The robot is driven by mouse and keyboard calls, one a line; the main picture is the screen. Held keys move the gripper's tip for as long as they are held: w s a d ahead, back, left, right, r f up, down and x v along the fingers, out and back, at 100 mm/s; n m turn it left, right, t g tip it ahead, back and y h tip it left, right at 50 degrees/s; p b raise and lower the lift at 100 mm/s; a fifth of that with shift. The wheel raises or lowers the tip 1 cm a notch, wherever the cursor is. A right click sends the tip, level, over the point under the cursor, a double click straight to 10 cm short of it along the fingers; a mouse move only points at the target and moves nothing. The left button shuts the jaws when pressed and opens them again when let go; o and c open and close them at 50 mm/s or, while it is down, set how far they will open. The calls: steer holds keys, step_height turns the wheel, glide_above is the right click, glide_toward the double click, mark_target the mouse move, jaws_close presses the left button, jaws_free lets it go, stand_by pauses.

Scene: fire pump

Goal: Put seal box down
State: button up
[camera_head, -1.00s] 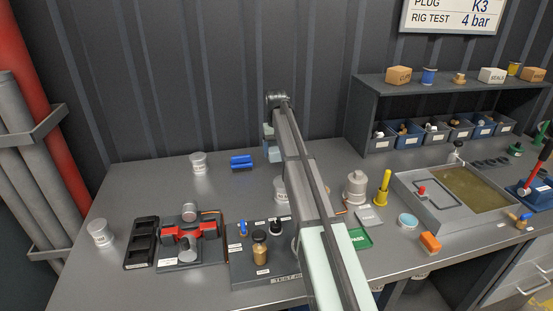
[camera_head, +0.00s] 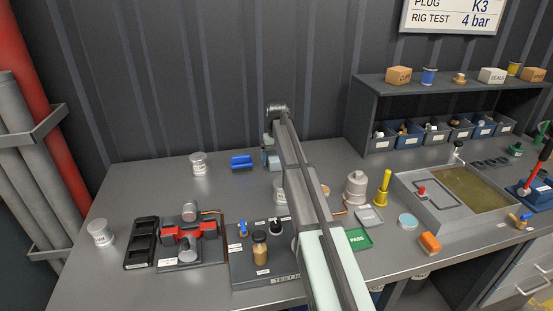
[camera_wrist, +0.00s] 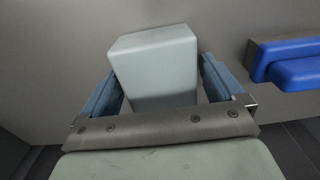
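A plain pale grey-blue box (camera_wrist: 155,65) stands between the two blue fingers of my gripper (camera_wrist: 162,88) in the wrist view. It is turned a little relative to the fingers, and narrow gaps seem to show beside it, clearest on the right. The fingers look spread wide. No label shows on the faces in view, so I cannot confirm that it is the seal box. In the head view my gripper (camera_head: 270,152) is low over the back of the bench, and my arm hides much of what is there.
A blue part (camera_head: 241,162) lies just left of my gripper, also in the wrist view (camera_wrist: 290,62). A box marked SEALS (camera_head: 492,76) is on the shelf (camera_head: 450,88). Bare bench (camera_head: 130,185) shows at the left.

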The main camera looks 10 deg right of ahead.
mark_target(276, 156)
steer(key=shift+o, duration=0.3)
steer(key=shift+r, duration=0.1)
step_height(276, 156, up, 12)
stand_by(0.5)
